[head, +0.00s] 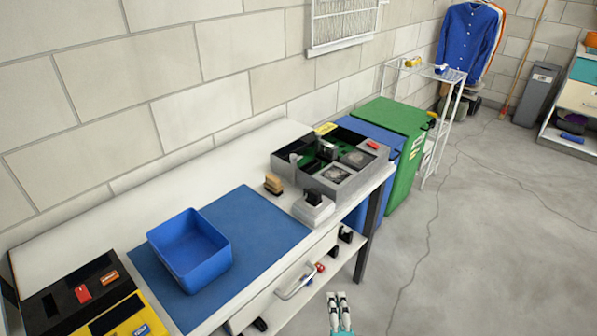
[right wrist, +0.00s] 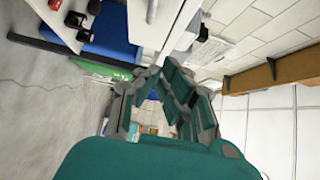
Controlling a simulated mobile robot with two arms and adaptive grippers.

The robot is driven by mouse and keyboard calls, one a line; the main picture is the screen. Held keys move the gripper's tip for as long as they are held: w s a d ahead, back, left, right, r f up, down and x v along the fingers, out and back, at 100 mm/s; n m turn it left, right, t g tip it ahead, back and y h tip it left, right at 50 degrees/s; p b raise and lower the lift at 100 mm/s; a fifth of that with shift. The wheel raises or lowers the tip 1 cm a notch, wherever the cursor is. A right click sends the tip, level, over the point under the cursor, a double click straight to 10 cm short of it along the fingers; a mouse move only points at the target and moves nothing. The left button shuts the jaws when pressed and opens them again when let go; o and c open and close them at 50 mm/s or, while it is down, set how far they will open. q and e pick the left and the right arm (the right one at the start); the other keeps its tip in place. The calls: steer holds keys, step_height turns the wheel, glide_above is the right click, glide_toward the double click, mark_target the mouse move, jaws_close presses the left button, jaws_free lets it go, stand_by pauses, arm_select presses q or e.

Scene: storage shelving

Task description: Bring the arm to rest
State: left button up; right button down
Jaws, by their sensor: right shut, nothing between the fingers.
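My right gripper (head: 337,297) shows at the bottom of the head view, pointing up in the picture. It is in front of the workbench (head: 95,205), over the grey floor, apart from the bench. Its fingers are shut and empty. The right wrist view shows the same gripper (right wrist: 168,85) close up, with nothing held, and the room appears turned on its side there. My left gripper is not in view.
On the bench are a blue bin (head: 190,250) on a blue mat (head: 262,225), a grey divided tray (head: 330,160) and a black-yellow organizer (head: 75,300). A drawer handle (head: 296,284) juts out near my right gripper. Green (head: 400,125) and blue bins stand beyond. The floor (head: 480,250) at right is clear.

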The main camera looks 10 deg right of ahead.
steer(key=s+a+f+n+g+y+p, duration=0.15)
steer(key=s+f+n+g, duration=0.35)
steer(key=f, duration=0.6)
steer(key=s+f+n+g+y+p, duration=0.1)
steer(key=s+f+n+g+y, duration=0.2)
steer(key=s+f+n, duration=0.6)
steer(key=s+d+f+n+g+p, duration=0.1)
steer(key=s+d+f+n+g, duration=0.1)
steer(key=s+f, duration=0.3)
steer(key=s+d+f+n+g+h, duration=0.1)
steer(key=s+d+f+n+g, duration=0.2)
steer(key=s, duration=0.8)
steer(key=s+d+f+n+g+h+p, duration=0.1)
steer(key=s+d+f+n+g, duration=0.1)
steer(key=s+f, duration=0.5)
steer(key=shift+s+d+n+g+p, duration=0.35)
steer(key=shift+s+d+g, duration=0.5)
steer(key=shift+d, duration=0.4)
steer(key=shift+w+f, duration=0.1)
